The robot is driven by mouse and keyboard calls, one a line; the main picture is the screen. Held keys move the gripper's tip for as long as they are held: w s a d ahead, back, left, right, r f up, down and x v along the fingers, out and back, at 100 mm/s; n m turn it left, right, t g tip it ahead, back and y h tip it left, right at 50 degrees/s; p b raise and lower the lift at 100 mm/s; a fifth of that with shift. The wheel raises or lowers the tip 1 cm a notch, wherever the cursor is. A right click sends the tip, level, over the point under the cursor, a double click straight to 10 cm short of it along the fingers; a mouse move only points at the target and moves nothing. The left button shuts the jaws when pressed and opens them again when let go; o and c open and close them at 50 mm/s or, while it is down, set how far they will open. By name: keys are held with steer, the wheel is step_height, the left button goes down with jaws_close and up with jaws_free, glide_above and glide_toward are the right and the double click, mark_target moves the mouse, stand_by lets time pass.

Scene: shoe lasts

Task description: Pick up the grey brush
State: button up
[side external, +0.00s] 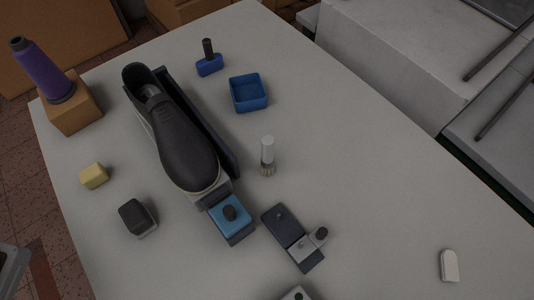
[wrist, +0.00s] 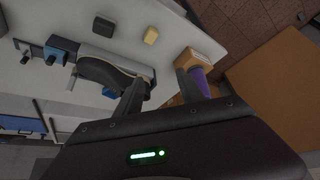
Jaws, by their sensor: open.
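The grey brush (side external: 267,156) stands upright on the table, right of the shoe, in the side external view. It has a pale grey handle, and its bristles point down. In the wrist view a small pale upright shape (wrist: 72,79) beside the shoe looks like the same brush, though it is tiny there. My gripper (wrist: 160,77) shows in the wrist view with its two dark fingers spread and nothing between them. The brush is well left of the fingers there. I cannot make out my gripper in the side external view.
The black shoe (side external: 182,140) on its stand lies left of the brush. A blue open box (side external: 248,94) is behind it, and a dark plate with knobs (side external: 293,239) in front. A purple cone (side external: 43,72) stands on a cardboard box (side external: 72,108).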

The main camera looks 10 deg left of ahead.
mark_target(268, 156)
steer(key=w+d+f+m+t, duration=0.1)
steer(key=w+d+m, duration=0.1)
steer(key=w, duration=0.4)
steer(key=w+d+f+m+t, duration=0.1)
steer(key=w+f, duration=0.1)
steer(key=w, duration=0.4)
steer(key=w+d+f+m+h, duration=0.2)
steer(key=d, duration=0.3)
steer(key=w+d+f+m+h, duration=0.2)
steer(key=d+f, duration=0.1)
steer(key=d, duration=0.3)
steer(key=w+d+f+m+h, duration=0.2)
steer(key=d, duration=0.4)
steer(key=shift+w+f+m+t+h, duration=0.15)
steer(key=shift+f+m+t+h, duration=0.15)
steer(key=shift+f+t, duration=0.1)
steer(key=s+d+f+m+h, duration=0.1)
steer(key=s+d, duration=0.1)
steer(key=d, duration=0.1)
steer(key=s+d+f+g+h, duration=0.1)
steer(key=s+d+f+h, duration=0.1)
steer(key=d, duration=0.1)
steer(key=s+d+f+m+g+h, duration=0.1)
steer(key=s+d+h, duration=0.1)
steer(key=d, duration=0.2)
steer(key=shift+f+m, duration=0.3)
steer(key=shift+f, duration=0.05)
steer(key=x, duration=0.7)
steer(key=shift+f, duration=0.15)
jaws_close()
